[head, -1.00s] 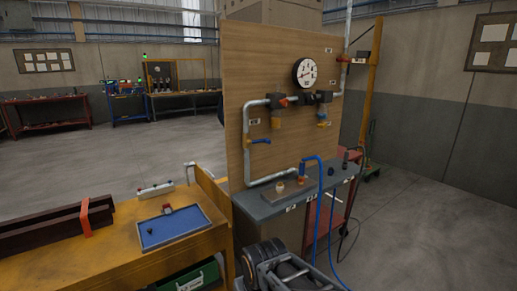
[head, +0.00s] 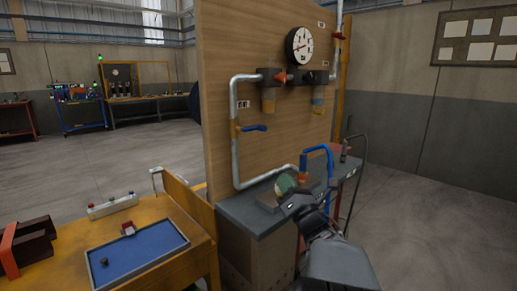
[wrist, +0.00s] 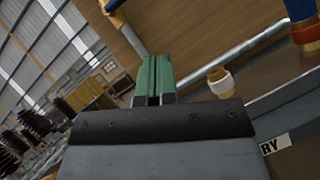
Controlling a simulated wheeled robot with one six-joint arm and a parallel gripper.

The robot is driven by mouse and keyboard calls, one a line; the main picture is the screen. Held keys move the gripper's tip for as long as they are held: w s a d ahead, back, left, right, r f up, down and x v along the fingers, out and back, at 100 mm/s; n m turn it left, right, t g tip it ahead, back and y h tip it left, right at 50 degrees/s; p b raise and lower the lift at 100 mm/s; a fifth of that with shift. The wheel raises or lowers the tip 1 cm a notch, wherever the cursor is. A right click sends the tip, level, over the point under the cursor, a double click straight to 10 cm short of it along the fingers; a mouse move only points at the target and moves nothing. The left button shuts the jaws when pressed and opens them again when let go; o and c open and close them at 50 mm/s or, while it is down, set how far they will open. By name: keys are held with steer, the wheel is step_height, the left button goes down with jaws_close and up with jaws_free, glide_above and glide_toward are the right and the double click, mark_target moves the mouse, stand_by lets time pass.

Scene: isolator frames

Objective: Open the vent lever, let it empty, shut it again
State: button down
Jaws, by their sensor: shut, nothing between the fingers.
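A blue lever (head: 254,128) sticks out sideways to the right from a brass-coloured valve on the vertical grey pipe (head: 235,155) at the panel's left. A red-orange handle (head: 282,77) sits on the upper pipe, and another red-orange handle (head: 338,36) is at the upper right. The labels are too small to tell which is the vent lever. A round gauge (head: 299,44) hangs above. My gripper (head: 286,183) is over the grey bench, below and to the right of the blue lever, apart from it. Its green fingers (wrist: 154,76) are shut and empty in the wrist view.
A pale ringed fitting (wrist: 220,82) shows near the fingers in the wrist view. A yellow table with a blue tray (head: 140,252) stands left.

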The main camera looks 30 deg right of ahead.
steer(key=n+t+y, duration=0.1)
steer(key=n+y, duration=0.1)
steer(key=n, duration=0.2)
glide_toward(252, 129)
steer(key=w+d+f, duration=0.2)
steer(key=w, duration=0.1)
steer(key=shift+w+d+r+p, duration=0.2)
steer(key=shift+w+r+p, duration=0.1)
steer(key=shift+r, duration=0.4)
steer(key=shift+w+d+r+p, duration=0.2)
steer(key=shift+w+r+p, duration=0.05)
steer(key=shift+r, duration=0.4)
steer(key=shift+w+d+r+p, duration=0.2)
steer(key=shift+w+r+p, duration=0.1)
steer(key=shift+r, duration=0.4)
